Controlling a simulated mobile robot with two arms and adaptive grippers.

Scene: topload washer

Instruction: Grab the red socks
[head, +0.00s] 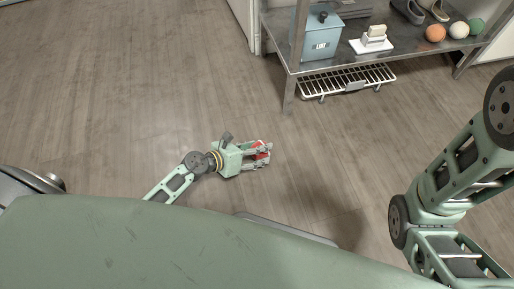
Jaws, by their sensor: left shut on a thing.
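The red socks (261,149) show as a small red patch between the fingers of my left gripper (264,155). The gripper is shut on them, and its fingers hide most of the red cloth. The left gripper is low over the wooden floor, in the middle of the head view; I cannot tell whether the socks touch the floor. My right arm stands at the right edge of the view, and its gripper is not in view.
A metal shelf unit (345,55) stands at the top right. It holds a blue box (318,38), a white brush-like item (374,38), shoes (420,10) and several balls (436,32). A wire rack (348,82) is beneath. The wooden floor (130,80) at left is clear.

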